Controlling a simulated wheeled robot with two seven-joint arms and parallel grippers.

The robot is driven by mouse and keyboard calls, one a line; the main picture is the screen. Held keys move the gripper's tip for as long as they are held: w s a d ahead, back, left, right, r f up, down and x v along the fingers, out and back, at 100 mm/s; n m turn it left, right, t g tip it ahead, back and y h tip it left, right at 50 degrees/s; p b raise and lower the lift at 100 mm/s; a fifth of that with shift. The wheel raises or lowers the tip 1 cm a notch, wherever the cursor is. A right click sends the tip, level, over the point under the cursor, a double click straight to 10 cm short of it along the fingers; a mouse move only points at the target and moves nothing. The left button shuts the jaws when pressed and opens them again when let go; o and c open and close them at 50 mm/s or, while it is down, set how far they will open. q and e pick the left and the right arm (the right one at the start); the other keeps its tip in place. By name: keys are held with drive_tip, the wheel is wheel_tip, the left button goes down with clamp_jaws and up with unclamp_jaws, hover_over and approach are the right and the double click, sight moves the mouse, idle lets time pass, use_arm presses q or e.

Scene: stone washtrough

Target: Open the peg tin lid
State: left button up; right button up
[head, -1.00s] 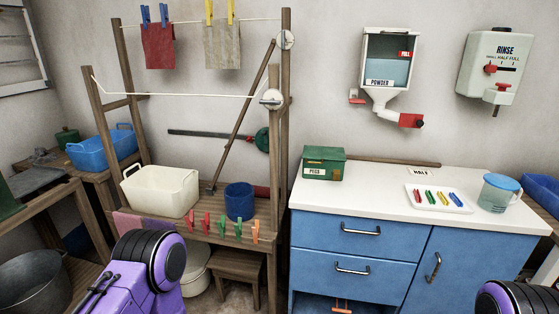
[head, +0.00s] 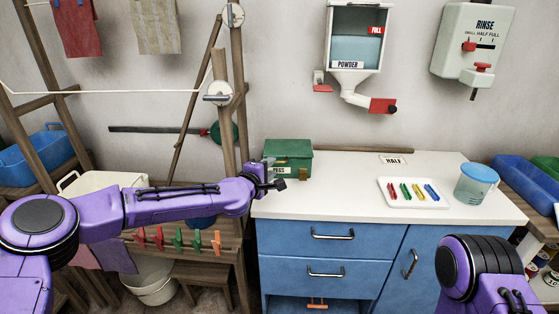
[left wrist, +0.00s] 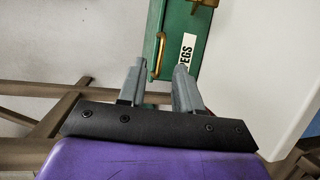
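The green peg tin (head: 290,150) stands at the left end of the white counter, its lid down. My left gripper (head: 277,182) is in front of the tin's left end and partly covers its label. In the left wrist view, my left gripper (left wrist: 159,85) has its two grey fingers apart with nothing between them. The tin (left wrist: 177,60) lies just beyond the fingertips, with its "PEGS" label (left wrist: 187,48), a brass handle (left wrist: 159,54) and a brass fitting (left wrist: 206,3). Whether a finger touches the tin is unclear. My right gripper is out of view.
A white tray (head: 386,199) with coloured pegs and a blue-lidded jug (head: 475,187) stand on the counter's right side. A "HALF" card (head: 393,161) lies at the back. The powder dispenser (head: 354,90) hangs above. The counter's middle is clear.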

use_arm(q)
approach(288, 151)
drive_tip(key=w+f, duration=0.2)
drive_tip(key=shift+w+d+p, duration=0.1)
drive_tip(key=shift+w+p, duration=0.15)
drive_tip(key=shift+p, duration=0.15)
drive_tip(key=shift+d+f, duration=0.1)
clamp_jaws()
